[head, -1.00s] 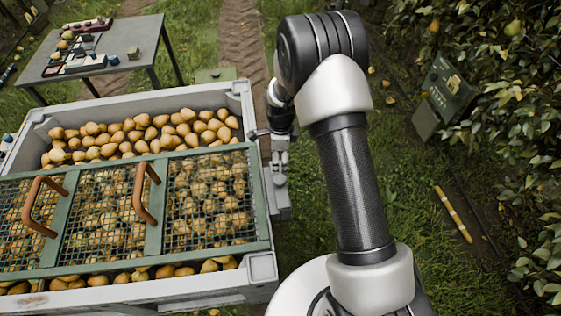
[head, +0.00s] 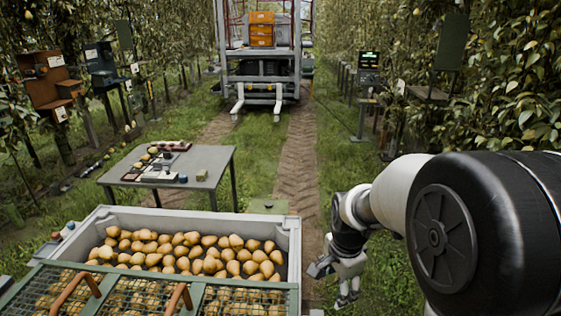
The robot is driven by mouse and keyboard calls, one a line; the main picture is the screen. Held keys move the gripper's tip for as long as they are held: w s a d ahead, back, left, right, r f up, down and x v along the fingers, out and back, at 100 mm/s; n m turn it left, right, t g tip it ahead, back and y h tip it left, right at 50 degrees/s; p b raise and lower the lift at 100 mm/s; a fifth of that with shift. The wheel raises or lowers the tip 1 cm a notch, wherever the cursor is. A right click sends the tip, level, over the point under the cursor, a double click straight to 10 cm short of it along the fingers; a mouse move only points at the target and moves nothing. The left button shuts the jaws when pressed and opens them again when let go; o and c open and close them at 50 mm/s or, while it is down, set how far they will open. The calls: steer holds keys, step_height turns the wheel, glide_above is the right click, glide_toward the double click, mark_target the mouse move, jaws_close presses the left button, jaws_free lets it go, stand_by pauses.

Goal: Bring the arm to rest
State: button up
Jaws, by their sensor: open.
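My arm rises at the right of the head view, its large black joint close to the camera. My gripper (head: 345,303) hangs from the white and grey wrist, pointing down, just right of the pear bin's right wall. It is open, and I see nothing between its fingers. The fingers are small in the picture and close to the bottom edge.
A grey bin (head: 294,245) of pears (head: 205,252) stands at the lower left, with a green mesh lid (head: 210,300) over its near part. A grey table (head: 212,160) with small items stands behind it. A wheeled platform (head: 262,75) stands farther down the dirt track.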

steer(key=s+r+n+t, duration=0.2)
steer(key=s+r+n, duration=0.5)
steer(key=s+r, duration=0.5)
steer(key=s+r+n+t, duration=0.1)
steer(key=s+n, duration=0.5)
steer(key=s, duration=0.5)
steer(key=shift+s+d+r+n, duration=0.3)
steer(key=shift+s+d+r, duration=0.05)
steer(key=shift+s, duration=0.05)
steer(key=shift+c, duration=0.5)
